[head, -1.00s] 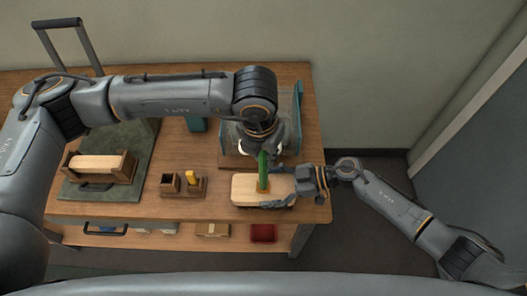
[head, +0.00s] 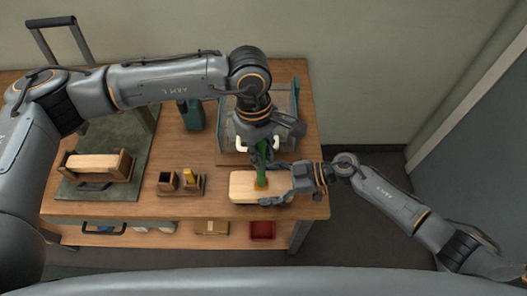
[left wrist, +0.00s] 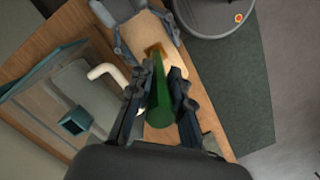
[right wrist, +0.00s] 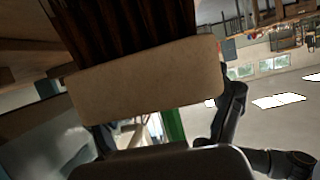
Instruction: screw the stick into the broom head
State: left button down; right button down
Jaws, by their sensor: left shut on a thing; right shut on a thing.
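The broom head (head: 242,187), a pale wooden block, is held just above the front right of the workbench. My right gripper (head: 288,186) is shut on its right part. In the right wrist view the block (right wrist: 150,85) has dark bristles (right wrist: 125,25) on one side. The green stick (head: 262,177) stands nearly upright over the block, its lower end at the amber collar (left wrist: 155,50). My left gripper (head: 262,155) is shut on the stick above the block, as the left wrist view also shows. I cannot tell how deep the stick sits in the collar.
A clear-sided tray (head: 291,105) stands behind the grippers. A teal container (head: 193,114) is left of it. Small wooden holders (head: 188,184) stand left of the broom head. Another wooden block (head: 97,167) lies in a cradle on a green mat (head: 110,191). The bench's right edge is close.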

pick_arm(q)
jog(key=m, duration=0.4)
jog(key=m+y, duration=0.1)
jog(key=m, duration=0.7)
jog(key=shift+a+m+y, duration=0.3)
jog(key=shift+m+y, duration=0.1)
jog(key=c, duration=1.2)
grip_release()
jog(key=shift+o, duration=0.2)
notch_tip(320, 180, up, 12)
jog(key=w, duration=0.1)
jog(key=shift+w+d, duration=0.3)
jog(key=shift+f, duration=0.1)
